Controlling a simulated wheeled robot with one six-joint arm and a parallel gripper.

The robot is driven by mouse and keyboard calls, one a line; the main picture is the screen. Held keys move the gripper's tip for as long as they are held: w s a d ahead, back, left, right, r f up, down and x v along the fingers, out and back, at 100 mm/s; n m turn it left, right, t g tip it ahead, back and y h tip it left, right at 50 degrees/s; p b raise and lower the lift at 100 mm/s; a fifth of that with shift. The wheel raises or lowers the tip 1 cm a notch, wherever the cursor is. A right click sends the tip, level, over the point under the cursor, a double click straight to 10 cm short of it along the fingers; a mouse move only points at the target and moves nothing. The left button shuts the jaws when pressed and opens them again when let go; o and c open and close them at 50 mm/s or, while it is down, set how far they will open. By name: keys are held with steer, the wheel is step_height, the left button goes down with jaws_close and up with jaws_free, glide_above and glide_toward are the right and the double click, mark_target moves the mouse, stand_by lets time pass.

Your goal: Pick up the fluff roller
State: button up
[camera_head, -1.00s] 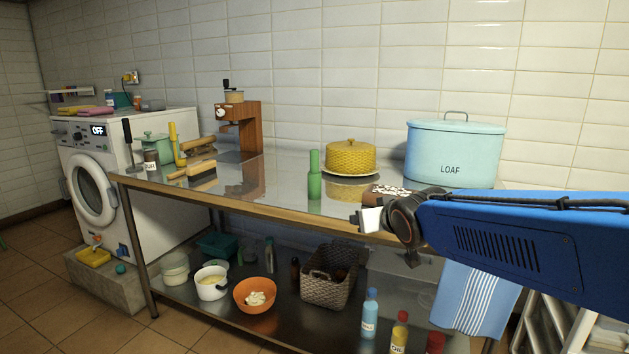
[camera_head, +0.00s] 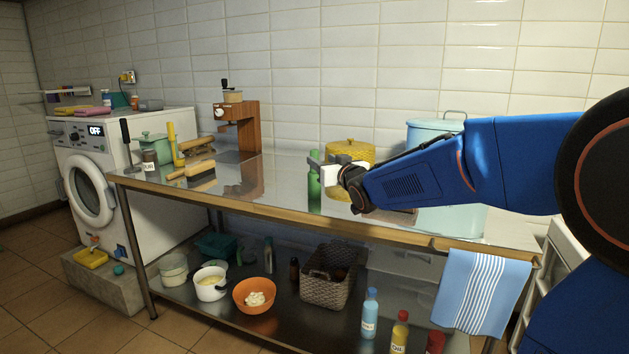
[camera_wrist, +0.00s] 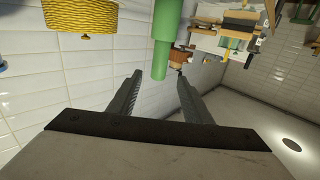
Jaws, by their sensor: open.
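I cannot tell for sure which thing is the fluff roller. A yellow-handled tool (camera_head: 173,143) stands upright among the things at the left end of the metal table. A black-handled tool (camera_head: 127,142) stands at its left, near the table's edge. A brush with a wooden handle (camera_head: 200,173) lies in front of them. My gripper (camera_head: 318,163) is open and empty above the table, well to the right of these things. In the wrist view its fingers (camera_wrist: 158,75) point towards a green bottle (camera_wrist: 165,40); touching or apart is unclear.
The green bottle (camera_head: 314,190) stands close to my gripper. A yellow domed cover (camera_head: 348,150) and a pale blue loaf bin (camera_head: 425,130) are behind my arm. A wooden grinder (camera_head: 248,125) stands at the back. Bare tabletop (camera_head: 275,192) lies left of the bottle.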

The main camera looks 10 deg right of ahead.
steer(key=w+a, duration=0.1)
steer(key=w, duration=1)
steer(key=shift+a+f, duration=0.15)
steer(key=shift+a, duration=0.2)
steer(key=c, duration=1)
